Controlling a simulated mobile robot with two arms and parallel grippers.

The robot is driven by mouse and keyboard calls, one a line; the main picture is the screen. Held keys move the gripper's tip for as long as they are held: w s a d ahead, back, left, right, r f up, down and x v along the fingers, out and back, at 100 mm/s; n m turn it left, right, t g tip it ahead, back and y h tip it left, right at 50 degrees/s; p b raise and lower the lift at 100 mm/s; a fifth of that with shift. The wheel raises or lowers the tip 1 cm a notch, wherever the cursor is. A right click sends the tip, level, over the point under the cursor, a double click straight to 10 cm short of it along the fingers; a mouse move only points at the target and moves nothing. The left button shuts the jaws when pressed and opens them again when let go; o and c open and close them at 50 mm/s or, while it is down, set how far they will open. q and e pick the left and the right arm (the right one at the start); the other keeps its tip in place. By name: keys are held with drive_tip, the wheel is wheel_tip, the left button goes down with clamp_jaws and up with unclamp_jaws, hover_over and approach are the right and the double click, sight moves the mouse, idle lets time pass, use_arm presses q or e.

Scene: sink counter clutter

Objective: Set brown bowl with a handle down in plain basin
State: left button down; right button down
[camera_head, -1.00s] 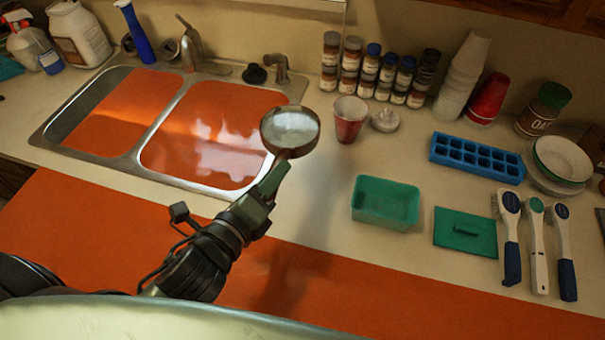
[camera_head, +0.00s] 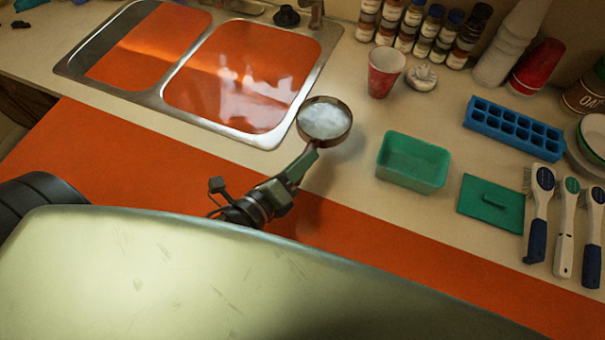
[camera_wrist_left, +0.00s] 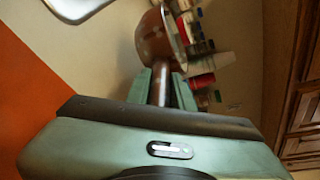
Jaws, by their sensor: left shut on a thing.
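The brown bowl with a handle (camera_head: 324,121) is round with a pale inside and sits right of the sink's near right corner in the head view. My left gripper (camera_head: 308,155) is shut on its handle and seems to hold it above the counter. In the left wrist view the brown bowl (camera_wrist_left: 160,38) shows its side, with the handle between the fingers (camera_wrist_left: 161,88). The sink has two basins with orange bottoms: a smaller left one (camera_head: 150,45) and a larger right one (camera_head: 243,75). I cannot tell which is the plain basin. My right gripper is out of view.
A green tub (camera_head: 412,162), a red cup (camera_head: 385,73) and a white lidded item (camera_head: 421,77) stand right of the bowl.

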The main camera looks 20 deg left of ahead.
use_arm(q)
wheel_tip(320, 180, down, 5)
drive_tip(key=shift+w, duration=0.1)
idle(0.3)
drive_tip(key=shift+f+b, duration=0.15)
drive_tip(key=shift+b, duration=0.15)
drive_tip(key=c, duration=1.2)
unclamp_jaws()
drive_tip(key=shift+c, duration=0.2)
